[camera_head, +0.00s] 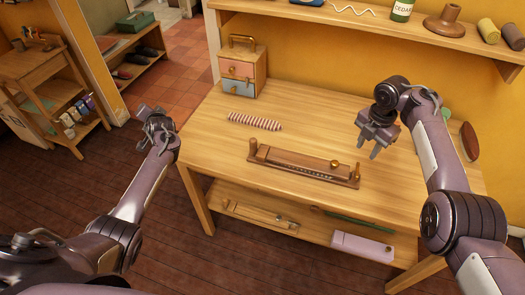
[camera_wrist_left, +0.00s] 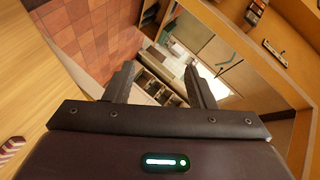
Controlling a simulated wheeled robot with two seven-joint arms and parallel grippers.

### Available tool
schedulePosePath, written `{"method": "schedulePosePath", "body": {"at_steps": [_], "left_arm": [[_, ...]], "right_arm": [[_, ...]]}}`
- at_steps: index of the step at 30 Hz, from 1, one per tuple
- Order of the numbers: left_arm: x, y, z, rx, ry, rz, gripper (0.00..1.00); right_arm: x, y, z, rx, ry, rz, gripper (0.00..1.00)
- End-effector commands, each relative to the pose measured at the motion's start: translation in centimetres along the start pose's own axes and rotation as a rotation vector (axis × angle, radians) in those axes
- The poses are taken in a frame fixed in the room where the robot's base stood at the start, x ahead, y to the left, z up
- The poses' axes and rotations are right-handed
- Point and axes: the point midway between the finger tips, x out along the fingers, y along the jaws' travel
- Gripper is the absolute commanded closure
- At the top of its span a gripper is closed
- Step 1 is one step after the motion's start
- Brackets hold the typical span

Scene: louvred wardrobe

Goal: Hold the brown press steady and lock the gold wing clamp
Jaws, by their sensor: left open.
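The brown press (camera_head: 300,166) lies lengthwise near the front edge of the table in the head view, with an upright peg at each end. A small gold piece (camera_head: 334,163), likely the wing clamp, sits near its right end; its lock state is too small to tell. My right gripper (camera_head: 374,152) is above the table, right of the press and apart from it. Its fingers are spread with nothing between them. My left gripper (camera_head: 150,108) is off the table's left edge, far from the press. In the left wrist view its fingers (camera_wrist_left: 160,85) are apart and empty.
A striped roll (camera_head: 254,121) lies behind the press, and a small drawer box (camera_head: 242,72) stands at the back left. A wall shelf (camera_head: 300,12) overhangs the back. A lower shelf (camera_head: 262,228) holds a pink box (camera_head: 361,246). The table's left front is clear.

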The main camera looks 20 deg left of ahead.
Motion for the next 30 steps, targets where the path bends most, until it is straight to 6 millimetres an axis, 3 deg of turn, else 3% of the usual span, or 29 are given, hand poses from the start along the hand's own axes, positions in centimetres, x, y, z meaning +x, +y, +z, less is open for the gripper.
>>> {"method": "schedulePosePath", "body": {"at_steps": [1, 6, 12, 14, 18, 21, 26, 30], "left_arm": [[-1.3, 2.1, -1.6, -0.068, 0.007, 0.008, 0.50], [-6.7, 8.8, -6.9, -0.332, 0.031, 0.020, 0.50], [-15.0, 14.9, -13.0, -0.662, 0.083, 0.035, 0.50], [-17.7, 16.7, -14.3, -0.754, 0.097, 0.044, 0.50], [-23.2, 21.1, -14.7, -0.900, 0.098, 0.076, 0.50], [-25.9, 23.6, -14.0, -0.952, 0.082, 0.097, 0.50], [-28.2, 25.8, -13.1, -0.989, 0.065, 0.116, 0.50], [-28.1, 26.3, -13.0, -0.998, 0.062, 0.119, 0.50]], "right_arm": [[0.0, 0.0, 0.0, 0.001, 0.000, 0.000, 0.64], [0.0, 0.0, 0.0, 0.001, 0.000, 0.000, 0.64], [0.0, 0.0, 0.0, 0.000, 0.000, 0.000, 0.64], [0.0, 0.0, 0.0, 0.000, 0.000, 0.000, 0.64], [0.0, 0.0, 0.0, 0.001, 0.000, 0.000, 0.64], [0.0, 0.0, 0.0, 0.001, 0.000, 0.000, 0.64], [0.0, 0.0, 0.0, 0.001, 0.000, 0.000, 0.64], [0.0, 0.0, 0.0, 0.001, 0.000, 0.000, 0.64]]}}
